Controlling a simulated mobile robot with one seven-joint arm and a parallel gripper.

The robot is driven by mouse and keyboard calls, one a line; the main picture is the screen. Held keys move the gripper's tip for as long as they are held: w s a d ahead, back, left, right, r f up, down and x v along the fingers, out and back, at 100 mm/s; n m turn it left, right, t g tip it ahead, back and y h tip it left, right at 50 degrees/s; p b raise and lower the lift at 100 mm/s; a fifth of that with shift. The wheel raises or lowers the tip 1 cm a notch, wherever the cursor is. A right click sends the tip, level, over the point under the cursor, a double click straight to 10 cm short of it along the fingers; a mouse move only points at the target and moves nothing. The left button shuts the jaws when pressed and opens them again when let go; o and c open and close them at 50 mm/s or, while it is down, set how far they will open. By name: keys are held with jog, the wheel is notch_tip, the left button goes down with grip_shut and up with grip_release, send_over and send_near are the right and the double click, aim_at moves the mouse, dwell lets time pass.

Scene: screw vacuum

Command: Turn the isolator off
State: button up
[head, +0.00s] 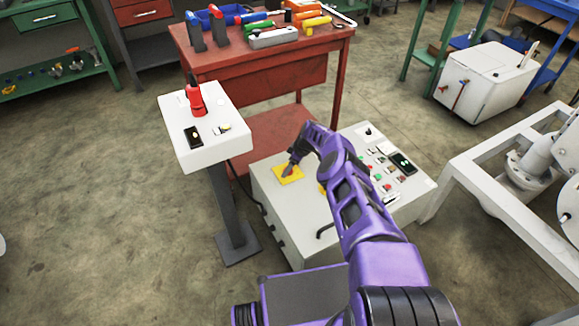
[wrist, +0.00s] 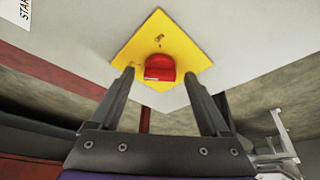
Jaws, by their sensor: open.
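The isolator is a red knob (wrist: 160,68) on a yellow square plate (wrist: 182,42), set in the pale top of the control cabinet. In the head view the yellow plate (head: 280,178) lies at the cabinet's left end, and my gripper (head: 289,170) covers most of the knob. In the wrist view my gripper (wrist: 159,76) is open, with one fingertip to each side of the knob. The fingers look apart from the knob; I cannot tell how far above the plate the tips are.
The control cabinet (head: 272,205) carries several buttons and a dark display (head: 402,162) right of my arm. A white pedestal box (head: 205,150) with a red device (head: 196,98) stands to the left. A red workbench (head: 260,60) with tools stands behind. A white frame (head: 480,190) is at right.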

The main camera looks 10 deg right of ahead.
jog(key=p+v, duration=0.7)
jog(key=v, duration=1)
jog(key=shift+s+d, duration=0.15)
jog(key=shift+d, duration=0.05)
jog(key=shift+r, duration=0.15)
